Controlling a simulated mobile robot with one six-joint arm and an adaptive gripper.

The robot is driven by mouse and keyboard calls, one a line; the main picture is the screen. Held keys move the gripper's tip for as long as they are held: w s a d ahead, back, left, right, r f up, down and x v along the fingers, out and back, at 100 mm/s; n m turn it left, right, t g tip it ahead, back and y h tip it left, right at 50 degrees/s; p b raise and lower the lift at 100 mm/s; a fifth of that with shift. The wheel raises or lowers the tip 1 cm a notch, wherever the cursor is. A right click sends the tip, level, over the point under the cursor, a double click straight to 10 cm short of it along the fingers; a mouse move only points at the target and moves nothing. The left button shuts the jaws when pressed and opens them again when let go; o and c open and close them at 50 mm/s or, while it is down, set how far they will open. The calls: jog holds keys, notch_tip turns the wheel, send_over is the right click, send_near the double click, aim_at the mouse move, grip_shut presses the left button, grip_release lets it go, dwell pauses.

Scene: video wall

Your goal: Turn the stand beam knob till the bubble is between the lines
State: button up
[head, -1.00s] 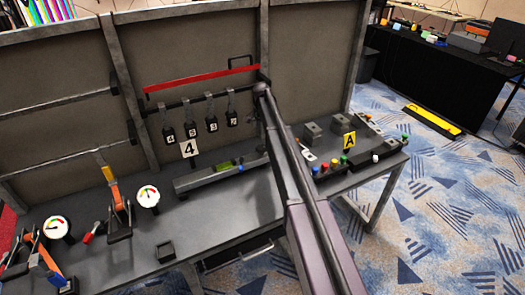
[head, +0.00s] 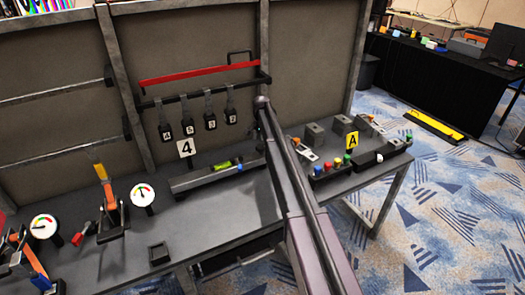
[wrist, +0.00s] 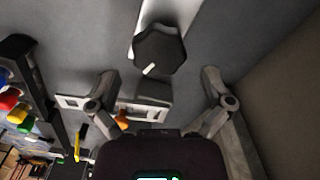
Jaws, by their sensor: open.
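The grey stand beam (head: 190,182) lies on the bench below the number 4 sign, with a yellow-green bubble vial (head: 222,166) on top. The bubble and its lines are too small to read. In the wrist view a black faceted knob (wrist: 159,48) with a white pointer mark sits at the end of a pale bar. My gripper (wrist: 159,76) is open, with its two fingers spread wide either side below the knob in the picture, apart from it. In the head view my arm hides the gripper and the knob.
A red bar (head: 200,73) and several hanging numbered weights (head: 210,122) are behind the beam. To the right are a button box (head: 333,170) and the A sign (head: 352,140). Gauges (head: 143,194) and clamps stand at left. A small black box (head: 159,253) is at the front.

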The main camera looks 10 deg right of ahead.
jog(key=shift+f+b, duration=1.15)
jog(key=shift+f, duration=0.3)
jog(key=c, duration=1)
